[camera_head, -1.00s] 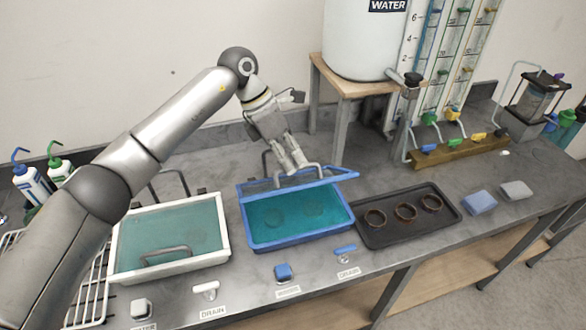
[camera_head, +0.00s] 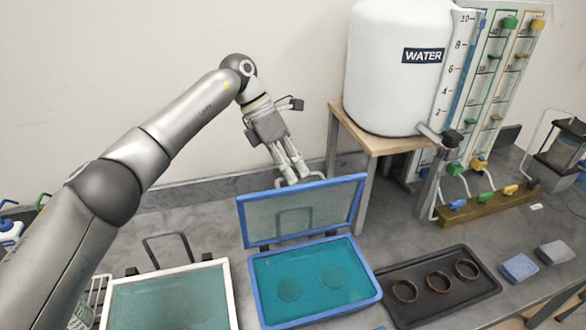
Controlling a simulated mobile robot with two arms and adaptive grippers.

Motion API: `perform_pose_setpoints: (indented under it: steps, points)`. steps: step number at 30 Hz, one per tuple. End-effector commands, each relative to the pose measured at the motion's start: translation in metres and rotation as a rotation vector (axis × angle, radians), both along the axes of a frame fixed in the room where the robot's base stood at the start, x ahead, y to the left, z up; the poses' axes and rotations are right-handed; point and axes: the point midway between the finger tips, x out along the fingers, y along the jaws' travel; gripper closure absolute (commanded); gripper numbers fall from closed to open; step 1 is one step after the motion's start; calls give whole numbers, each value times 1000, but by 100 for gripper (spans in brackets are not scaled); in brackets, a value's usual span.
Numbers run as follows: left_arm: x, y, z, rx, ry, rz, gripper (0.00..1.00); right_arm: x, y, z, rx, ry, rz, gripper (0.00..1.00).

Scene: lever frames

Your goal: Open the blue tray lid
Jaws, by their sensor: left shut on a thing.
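The blue tray (camera_head: 262,298) stands on the bench, full of teal water with two round shapes under the surface. Its blue-framed clear lid (camera_head: 303,241) stands steeply raised along the tray's back edge, so the tray is open to view. My left gripper (camera_head: 292,178) is behind the lid's top edge, fingers pointing down. It is shut on the lid's metal handle (camera_head: 318,181), which shows partly above the frame and faintly through the clear panel. The fingertips are partly hidden by the lid. My right gripper is not in view.
A white-rimmed tray (camera_head: 231,290) with a closed lid stands to the left. A black tray (camera_head: 420,312) with three brown rings is close on the right. A wooden stand (camera_head: 376,141) holds the white water tank (camera_head: 398,85) behind. Two sponges (camera_head: 519,268) lie further right.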

Motion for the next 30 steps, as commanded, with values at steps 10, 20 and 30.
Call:
perform_pose_setpoints:
  steps: [10,20,30]
  points:
    - [-1,5,-16,24,15,4,100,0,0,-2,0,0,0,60]
    - [-1,5,-16,25,16,3,100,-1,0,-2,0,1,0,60]
    - [-1,3,-11,15,10,1,68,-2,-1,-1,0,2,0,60]
